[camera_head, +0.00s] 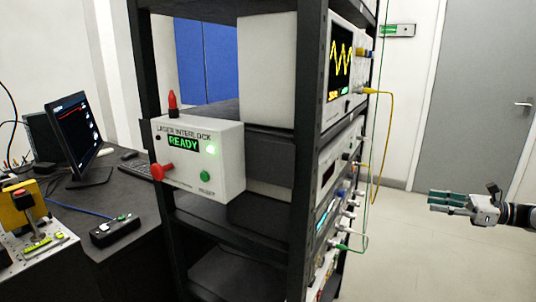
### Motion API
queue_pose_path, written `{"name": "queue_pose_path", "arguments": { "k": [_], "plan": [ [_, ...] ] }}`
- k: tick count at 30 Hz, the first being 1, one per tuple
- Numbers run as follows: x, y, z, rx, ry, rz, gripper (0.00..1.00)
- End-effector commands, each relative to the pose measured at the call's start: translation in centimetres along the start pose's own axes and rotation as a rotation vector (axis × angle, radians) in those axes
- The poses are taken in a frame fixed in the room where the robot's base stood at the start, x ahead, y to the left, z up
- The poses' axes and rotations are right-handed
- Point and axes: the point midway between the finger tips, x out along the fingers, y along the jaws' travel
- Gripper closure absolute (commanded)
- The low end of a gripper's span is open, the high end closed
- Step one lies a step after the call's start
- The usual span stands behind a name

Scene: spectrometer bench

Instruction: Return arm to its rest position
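My gripper (447,203) is at the right edge of the head view, with my arm reaching in from the right. Its fingers point left, toward the black rack, and are seen from the side. They are well apart from the rack, with open floor between. It touches nothing that I can see. At this size I cannot tell how far the fingers are spread.
A black rack (308,150) holds an oscilloscope (342,60) and instruments with hanging cables. A laser interlock box (222,160), reading READY, is on its left side. A desk (120,225) with a monitor (76,135) is at left. Free floor lies before the grey door (490,90).

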Motion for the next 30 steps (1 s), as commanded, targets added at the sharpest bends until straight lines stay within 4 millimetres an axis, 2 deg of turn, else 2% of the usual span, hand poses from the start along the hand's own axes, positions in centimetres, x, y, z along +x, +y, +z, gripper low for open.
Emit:
{"name": "queue_pose_path", "arguments": {
  "k": [11, 17, 21, 24, 30],
  "plan": [
    [5.8, 2.4, 3.6, -0.093, 0.137, 0.131, 0.61],
    [10.8, 5.8, 6.8, -0.194, 0.261, 0.257, 0.61],
    [14.7, 10.2, 9.6, -0.309, 0.383, 0.385, 0.61],
    [16.8, 13.8, 11.2, -0.398, 0.465, 0.478, 0.61],
    [19.2, 21.5, 14.1, -0.590, 0.611, 0.657, 0.61]
  ]
}}
